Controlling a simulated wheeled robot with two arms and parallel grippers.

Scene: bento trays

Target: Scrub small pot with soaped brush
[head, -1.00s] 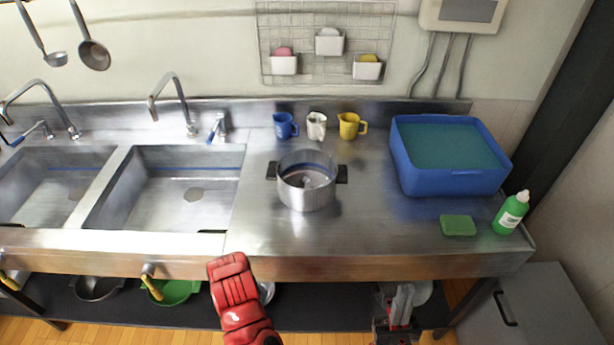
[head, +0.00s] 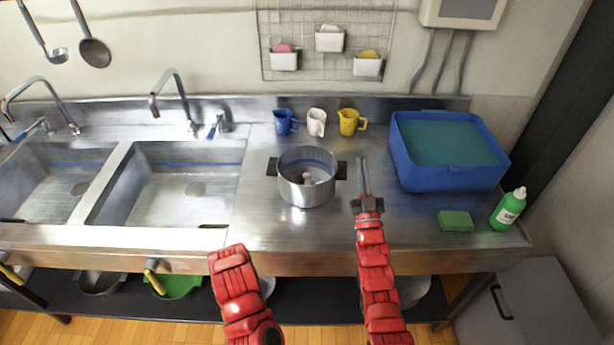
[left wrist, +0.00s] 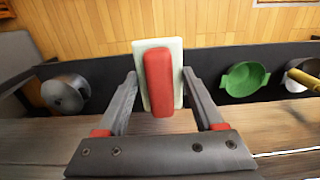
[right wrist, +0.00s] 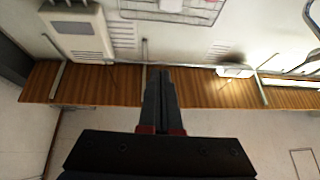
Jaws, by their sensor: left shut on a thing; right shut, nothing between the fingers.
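The small silver pot (head: 306,193) with two dark handles stands upright on the steel counter, right of the sinks. Something small and pale shows inside it, too small to make out. My left gripper (left wrist: 160,75) is shut on the brush (left wrist: 158,85), which has a red part over a pale block. In the head view only my red left forearm shows, at the counter's front edge; the gripper and brush are hidden there. My right gripper (head: 363,175) is shut and empty, just right of the pot and apart from it. Its closed fingers also show in the right wrist view (right wrist: 160,80).
A blue tub (head: 450,181), a green sponge (head: 455,221) and a green bottle (head: 507,210) stand at right. Blue (head: 285,122), white (head: 316,122) and yellow (head: 350,122) jugs stand behind the pot. Sinks (head: 165,190) lie left. A lower shelf holds a green pan (left wrist: 243,79).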

